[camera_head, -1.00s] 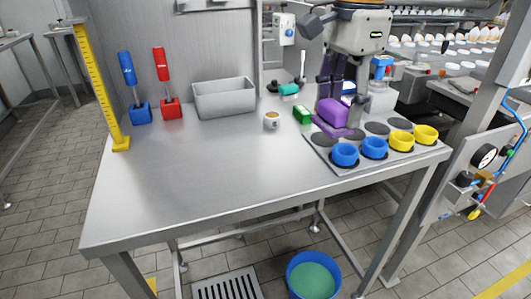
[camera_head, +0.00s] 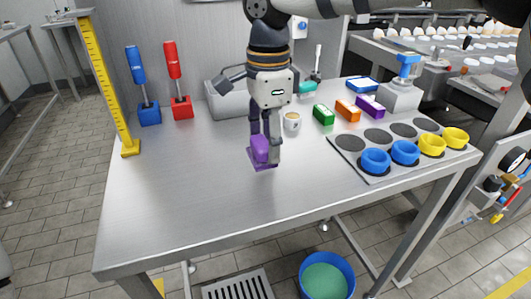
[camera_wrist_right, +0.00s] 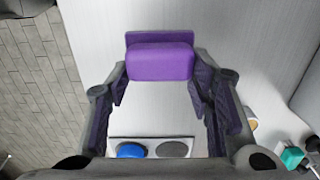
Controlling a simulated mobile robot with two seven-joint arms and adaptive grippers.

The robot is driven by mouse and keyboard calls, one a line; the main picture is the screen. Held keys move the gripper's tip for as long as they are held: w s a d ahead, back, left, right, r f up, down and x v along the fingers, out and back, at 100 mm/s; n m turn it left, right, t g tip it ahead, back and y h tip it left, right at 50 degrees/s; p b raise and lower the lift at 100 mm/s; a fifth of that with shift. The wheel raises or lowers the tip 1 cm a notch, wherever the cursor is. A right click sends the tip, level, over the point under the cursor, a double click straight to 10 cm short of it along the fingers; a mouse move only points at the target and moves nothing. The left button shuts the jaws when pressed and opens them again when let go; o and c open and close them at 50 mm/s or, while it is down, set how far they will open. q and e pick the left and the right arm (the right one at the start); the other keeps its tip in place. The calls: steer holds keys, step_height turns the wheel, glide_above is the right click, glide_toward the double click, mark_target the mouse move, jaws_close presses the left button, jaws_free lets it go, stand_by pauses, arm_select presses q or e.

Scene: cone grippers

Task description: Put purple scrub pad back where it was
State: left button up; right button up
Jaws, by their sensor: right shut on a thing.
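The purple scrub pad (camera_head: 260,149) is a rounded block with a flat, darker purple part at its lower edge. My right gripper (camera_head: 265,144) points down over the middle of the table, shut on the pad. In the right wrist view the pad (camera_wrist_right: 160,62) sits between the fingertips of my right gripper (camera_wrist_right: 158,78), with bare table around it. The pad is at or just above the steel table (camera_head: 190,205); I cannot tell whether it touches. My left gripper is not in view.
Green (camera_head: 323,114), orange (camera_head: 347,110) and purple (camera_head: 370,106) blocks stand at the back right. The table's front left is clear.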

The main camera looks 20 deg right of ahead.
mark_target(266, 154)
steer(key=shift+w+a+f, duration=0.1)
steer(key=shift+a+f, duration=0.05)
steer(key=shift+f, duration=1.55)
steer(key=shift+f, duration=0.1)
steer(key=o, duration=1)
steer(key=shift+o, duration=0.2)
step_height(266, 154, up, 12)
steer(key=shift+r, duration=0.1)
